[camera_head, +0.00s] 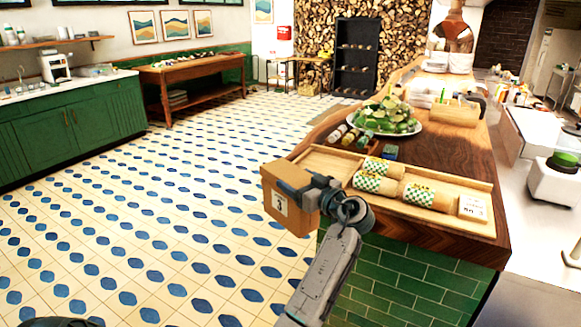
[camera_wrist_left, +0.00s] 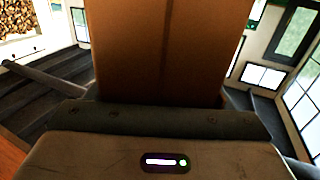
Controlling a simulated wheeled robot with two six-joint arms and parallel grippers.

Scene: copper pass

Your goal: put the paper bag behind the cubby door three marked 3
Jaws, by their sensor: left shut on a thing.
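A brown paper bag (camera_head: 283,205) with a white label marked 3 is held out beside the near left corner of the wooden counter. My left gripper (camera_head: 312,190) is shut on the bag, and its arm comes up from the bottom of the head view. In the left wrist view the bag (camera_wrist_left: 168,50) fills the middle, in front of the gripper (camera_wrist_left: 160,115); the fingertips are hidden there. No cubby or cubby door can be made out in either view. My right gripper is not in view.
The wooden counter (camera_head: 440,160) on the right carries a tray (camera_head: 455,222) of wrapped rolls and a plate of greens (camera_head: 385,118). Green cabinets (camera_head: 75,130) line the left wall. The tiled floor (camera_head: 150,230) between is clear.

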